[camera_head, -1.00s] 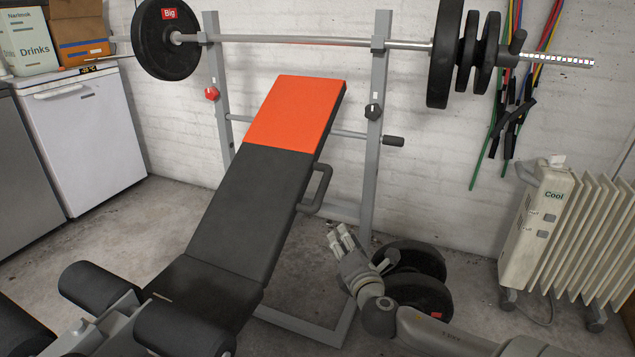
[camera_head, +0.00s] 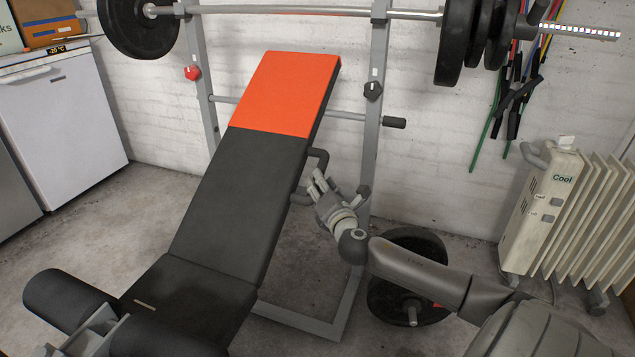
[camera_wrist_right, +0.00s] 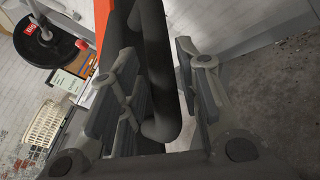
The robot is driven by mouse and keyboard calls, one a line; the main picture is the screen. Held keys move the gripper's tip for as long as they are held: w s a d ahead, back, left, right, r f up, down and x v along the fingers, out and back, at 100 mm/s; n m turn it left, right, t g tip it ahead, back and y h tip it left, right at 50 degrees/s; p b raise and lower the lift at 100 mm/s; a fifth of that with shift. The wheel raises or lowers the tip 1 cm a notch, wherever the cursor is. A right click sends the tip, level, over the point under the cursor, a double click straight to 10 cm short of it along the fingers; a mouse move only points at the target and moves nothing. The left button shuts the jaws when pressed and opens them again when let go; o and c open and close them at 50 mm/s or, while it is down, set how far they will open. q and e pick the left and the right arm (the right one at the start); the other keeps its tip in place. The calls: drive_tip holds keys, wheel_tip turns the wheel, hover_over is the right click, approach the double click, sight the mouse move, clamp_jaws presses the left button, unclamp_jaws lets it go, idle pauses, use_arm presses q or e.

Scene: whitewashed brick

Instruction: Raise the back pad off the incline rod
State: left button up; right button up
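The back pad (camera_head: 232,187) is black with an orange top end and slopes up toward the rack. The incline rod (camera_head: 345,115) runs across between the rack uprights, passing behind the pad; its dark knob (camera_head: 394,122) sticks out at the right. A dark looped handle (camera_head: 319,156) sits on the pad's right side. My right gripper (camera_head: 317,182) is at the lower part of this handle. My left gripper is out of view.
A loaded barbell (camera_head: 300,12) lies across the rack above the pad. Weight plates (camera_head: 408,300) stand on the floor beneath my right arm. A white heater (camera_head: 545,215) is at the right and a white fridge (camera_head: 68,118) at the left.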

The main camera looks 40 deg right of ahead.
drive_tip(key=shift+b+x, duration=0.35)
drive_tip(key=shift+x, duration=1.35)
clamp_jaws()
